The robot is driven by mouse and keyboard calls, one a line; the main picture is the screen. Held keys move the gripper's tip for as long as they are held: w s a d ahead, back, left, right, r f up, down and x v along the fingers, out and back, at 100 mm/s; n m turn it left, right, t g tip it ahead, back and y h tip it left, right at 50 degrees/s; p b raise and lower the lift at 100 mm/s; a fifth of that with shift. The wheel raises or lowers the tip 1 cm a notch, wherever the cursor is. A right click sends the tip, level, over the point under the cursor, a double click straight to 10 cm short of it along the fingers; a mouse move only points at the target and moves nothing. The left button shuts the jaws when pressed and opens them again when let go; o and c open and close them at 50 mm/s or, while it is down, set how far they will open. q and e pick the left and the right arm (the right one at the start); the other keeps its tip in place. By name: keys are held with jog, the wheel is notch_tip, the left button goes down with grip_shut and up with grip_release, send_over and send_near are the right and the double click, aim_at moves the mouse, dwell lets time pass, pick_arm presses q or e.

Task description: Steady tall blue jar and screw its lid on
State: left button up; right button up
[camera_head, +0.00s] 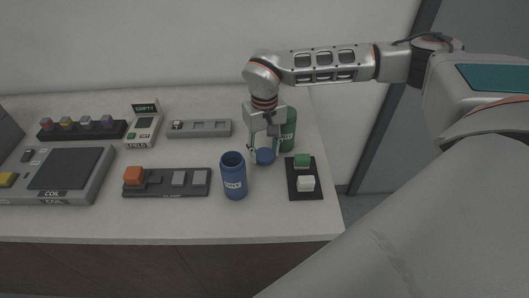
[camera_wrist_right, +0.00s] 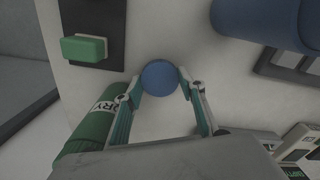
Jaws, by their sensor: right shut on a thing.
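The tall blue jar (camera_head: 233,178) stands upright and open on the counter, with its dark mouth showing. It also shows at the top right of the right wrist view (camera_wrist_right: 262,22). The round blue lid (camera_head: 265,157) is to the right of the jar, apart from it. My right gripper (camera_head: 264,150) points down and is shut on the lid, with a fingertip on each side of it in the right wrist view (camera_wrist_right: 160,78). I cannot tell whether the lid touches the counter. My left gripper is not in view.
A green jar (camera_head: 289,130) stands close behind my right gripper. A black panel (camera_head: 304,188) with a green and a white block lies at the right edge. A clamp panel (camera_head: 192,183) with an orange block lies left of the blue jar. Bare counter (camera_head: 270,215) is in front.

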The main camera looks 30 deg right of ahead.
aim_at(264, 154)
notch_tip(264, 154, up, 19)
jog(key=shift+r, duration=0.2)
dwell(0.4)
jog(key=s+a+f+n, duration=0.1)
jog(key=s+a+f, duration=0.3)
jog(key=a, duration=0.3)
jog(key=shift+f+n, duration=0.4)
jog(key=shift+s, duration=0.1)
